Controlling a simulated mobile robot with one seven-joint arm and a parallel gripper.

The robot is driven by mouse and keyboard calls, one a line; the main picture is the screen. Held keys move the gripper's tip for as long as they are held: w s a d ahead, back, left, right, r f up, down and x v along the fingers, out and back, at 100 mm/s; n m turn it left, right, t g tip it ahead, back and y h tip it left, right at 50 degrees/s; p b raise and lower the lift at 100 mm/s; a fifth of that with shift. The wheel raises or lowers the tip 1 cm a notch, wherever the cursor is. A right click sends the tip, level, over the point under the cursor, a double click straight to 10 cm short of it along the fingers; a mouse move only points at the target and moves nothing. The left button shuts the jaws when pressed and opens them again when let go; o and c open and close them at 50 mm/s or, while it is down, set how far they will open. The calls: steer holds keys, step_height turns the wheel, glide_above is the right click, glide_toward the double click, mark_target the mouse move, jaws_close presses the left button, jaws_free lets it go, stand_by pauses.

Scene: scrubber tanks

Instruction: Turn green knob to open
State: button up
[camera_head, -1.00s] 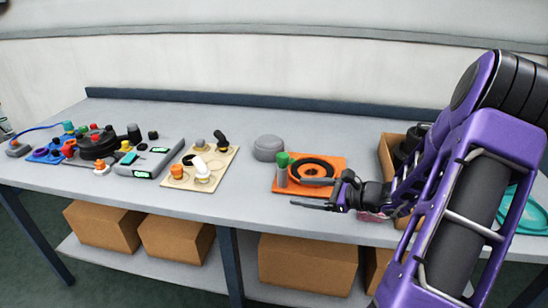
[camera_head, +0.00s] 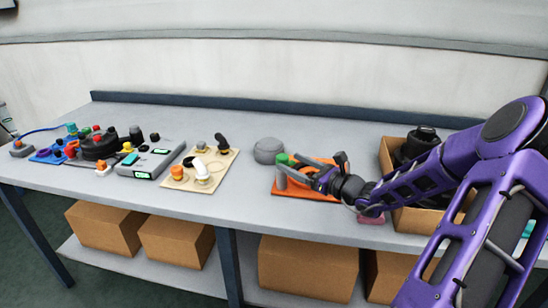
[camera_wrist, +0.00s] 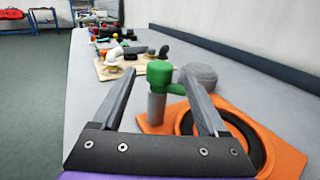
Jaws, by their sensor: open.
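The green knob (camera_head: 282,159) sits on top of a grey post at the left side of an orange plate (camera_head: 290,192) on the table. In the wrist view the green knob (camera_wrist: 160,76) shows a round top with a side arm pointing right, above the grey post (camera_wrist: 156,106). My gripper (camera_head: 302,166) reaches in from the right, low over the orange plate. Its two fingers are apart, and in the wrist view (camera_wrist: 163,88) the knob and post appear between them, farther ahead. I see no contact. The black ring on the plate is mostly hidden by my gripper in the head view.
A grey round lump (camera_head: 268,150) lies just behind the plate. A beige board with fittings (camera_head: 205,182) stands to the left, with open table between. A cardboard box (camera_head: 388,158) holding black parts stands to the right, and a pink item (camera_head: 371,219) lies near the front edge.

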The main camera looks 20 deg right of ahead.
mark_target(277, 156)
steer(key=x, duration=0.7)
steer(key=shift+w+a+b, duration=0.2)
steer(key=shift+w+b, duration=0.1)
steer(key=shift+b, duration=0.1)
jaws_close()
